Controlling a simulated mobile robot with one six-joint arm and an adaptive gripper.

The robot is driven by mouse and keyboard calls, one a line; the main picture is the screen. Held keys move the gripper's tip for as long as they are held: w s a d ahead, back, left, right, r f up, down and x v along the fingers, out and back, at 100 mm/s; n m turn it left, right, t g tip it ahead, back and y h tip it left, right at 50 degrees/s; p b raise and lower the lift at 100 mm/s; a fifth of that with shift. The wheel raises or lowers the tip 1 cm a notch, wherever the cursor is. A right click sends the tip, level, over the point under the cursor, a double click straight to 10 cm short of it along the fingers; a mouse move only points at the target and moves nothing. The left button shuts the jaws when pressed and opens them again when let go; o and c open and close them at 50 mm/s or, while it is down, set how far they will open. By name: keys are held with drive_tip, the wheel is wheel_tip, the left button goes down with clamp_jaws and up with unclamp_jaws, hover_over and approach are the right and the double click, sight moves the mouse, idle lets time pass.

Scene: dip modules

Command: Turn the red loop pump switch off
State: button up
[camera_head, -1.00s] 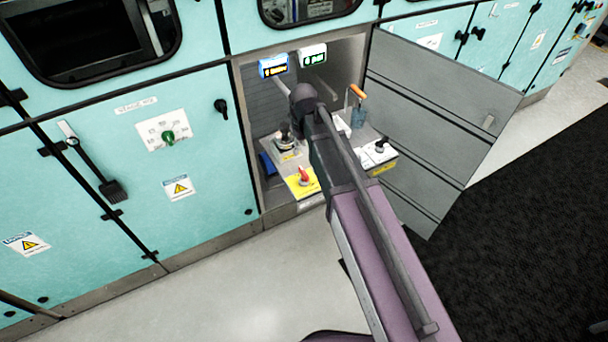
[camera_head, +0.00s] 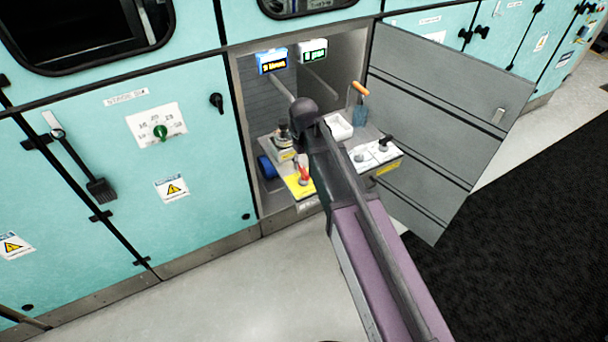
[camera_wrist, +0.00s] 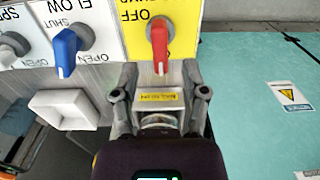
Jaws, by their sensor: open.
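The red loop pump switch (camera_wrist: 159,40) is a red handle on a yellow plate (camera_wrist: 185,42) in the wrist view. Its handle points toward the bottom of the picture, and the word OFF is printed to its left. It also shows as a small red handle (camera_head: 303,172) inside the open cabinet in the head view, beside my arm. My gripper (camera_wrist: 160,73) is open and empty in the wrist view. Its fingers are spread to either side, below the switch in the picture, with no visible contact with the handle.
A blue flow switch (camera_wrist: 67,50) and a white tray (camera_wrist: 63,109) are left of the yellow plate in the wrist view. The open grey door (camera_head: 440,115) bounds the cabinet's right side. A bottle (camera_head: 284,140) and an orange-handled tool (camera_head: 360,92) stand inside.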

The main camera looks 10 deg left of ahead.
sight(304, 169)
drive_tip(key=shift+f+b, duration=1.65)
drive_tip(key=shift+f, duration=0.35)
clamp_jaws()
